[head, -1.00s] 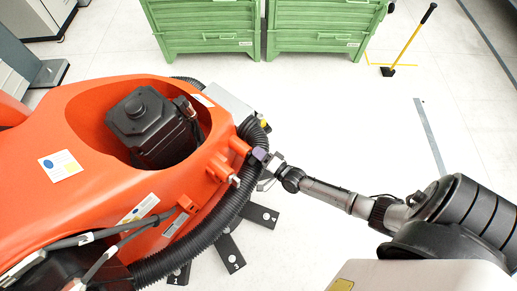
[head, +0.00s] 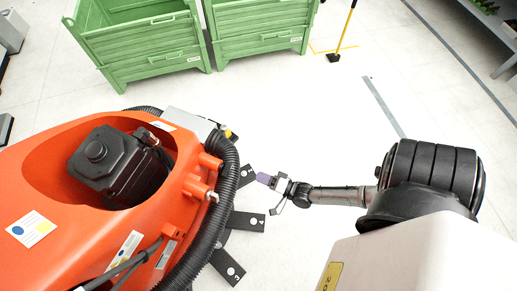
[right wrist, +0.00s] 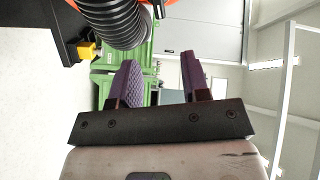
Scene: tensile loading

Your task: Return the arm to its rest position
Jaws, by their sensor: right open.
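My right gripper (head: 265,180) is in the middle of the head view, just right of the black hose and the orange machine. Its purple fingers show in the right wrist view (right wrist: 160,85), apart and with nothing between them. My right arm (head: 345,195) reaches in from the right to it. The gripper appears apart from the machine, above the pale floor and near black numbered plates (head: 246,222). My left gripper is not in view.
A large orange machine (head: 60,190) with a black ribbed hose (head: 222,185) fills the left. Green crates (head: 150,45) stand at the back, near a yellow-handled tool (head: 345,30). A grey shelf (head: 485,30) is at the top right. The floor between is clear.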

